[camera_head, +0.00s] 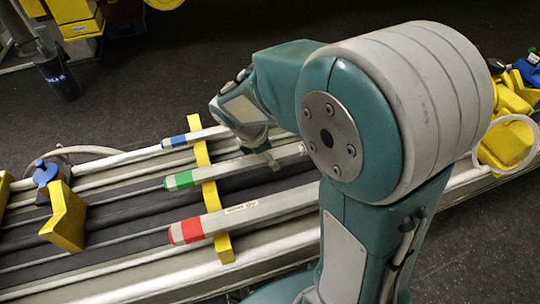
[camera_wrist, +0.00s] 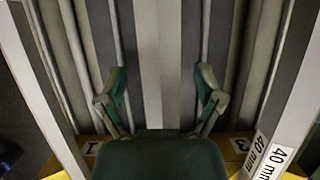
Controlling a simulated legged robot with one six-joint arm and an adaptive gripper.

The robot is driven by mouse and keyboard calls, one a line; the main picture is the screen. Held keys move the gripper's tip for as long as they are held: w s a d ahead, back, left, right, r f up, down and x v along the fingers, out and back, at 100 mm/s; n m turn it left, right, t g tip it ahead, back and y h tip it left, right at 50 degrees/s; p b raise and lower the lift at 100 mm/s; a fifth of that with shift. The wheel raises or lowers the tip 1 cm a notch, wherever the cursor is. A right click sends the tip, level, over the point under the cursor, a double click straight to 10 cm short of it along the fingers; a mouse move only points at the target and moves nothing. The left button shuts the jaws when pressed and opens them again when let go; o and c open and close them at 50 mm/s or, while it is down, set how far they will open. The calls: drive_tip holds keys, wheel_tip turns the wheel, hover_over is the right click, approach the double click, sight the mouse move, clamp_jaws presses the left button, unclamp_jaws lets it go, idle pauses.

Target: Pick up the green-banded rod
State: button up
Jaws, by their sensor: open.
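The green-banded rod (camera_head: 215,174) is a pale square bar with a green band near its left end. It lies on a yellow crossbar (camera_head: 201,140), between the blue-banded rod (camera_head: 193,137) and the red-banded rod (camera_head: 235,218). My gripper (camera_head: 266,156) is over the green-banded rod, right of the crossbar; my arm hides the rod's right part. In the wrist view my gripper (camera_wrist: 161,85) is open and empty, with one finger on each side of a pale bar (camera_wrist: 160,40) lying below. No coloured band shows there; contact cannot be told.
The crossbar also shows in the wrist view (camera_wrist: 237,145), with numbers 1 and 3 visible. A yellow block (camera_head: 66,218) with a blue knob stands at the left on the long ribbed bed. Yellow parts (camera_head: 507,140) lie at the right, partly inside a white ring.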

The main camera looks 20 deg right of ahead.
drive_tip(key=c, duration=0.8)
drive_tip(key=shift+d, duration=0.1)
clamp_jaws()
